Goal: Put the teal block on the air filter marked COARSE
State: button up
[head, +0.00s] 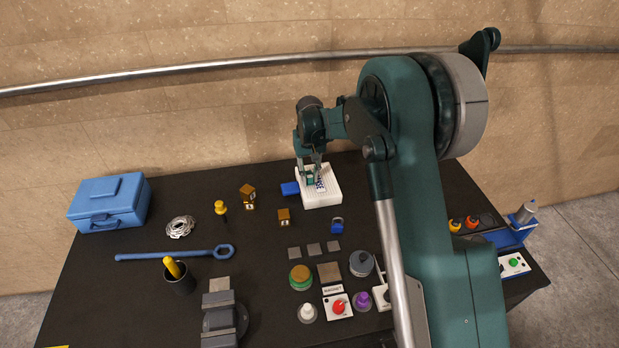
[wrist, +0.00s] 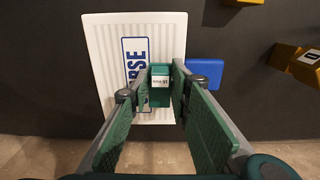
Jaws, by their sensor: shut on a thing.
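The air filter (head: 326,200) is a white ribbed slab at the back middle of the dark table. In the wrist view the filter (wrist: 107,62) carries a label with blue letters, partly hidden by my finger, of which "RSE" reads. My gripper (head: 312,178) is over the filter, pointing down. In the wrist view my gripper (wrist: 160,88) is shut on the teal block (wrist: 160,97), which has a small white label on top. The block lies over the filter's face beside the lettering. I cannot tell whether it touches the filter.
A blue block (head: 290,189) lies close beside the filter and also shows in the wrist view (wrist: 206,72). A blue toolbox (head: 110,203) is at the far left.

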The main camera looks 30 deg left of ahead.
jog(key=shift+f, duration=0.5)
jog(key=shift+f, duration=0.2)
jog(key=o, duration=0.9)
jog(key=shift+o, duration=0.2)
jog(key=shift+r, duration=0.2)
notch_tip(320, 180, up, 12)
jog(key=shift+b, duration=0.45)
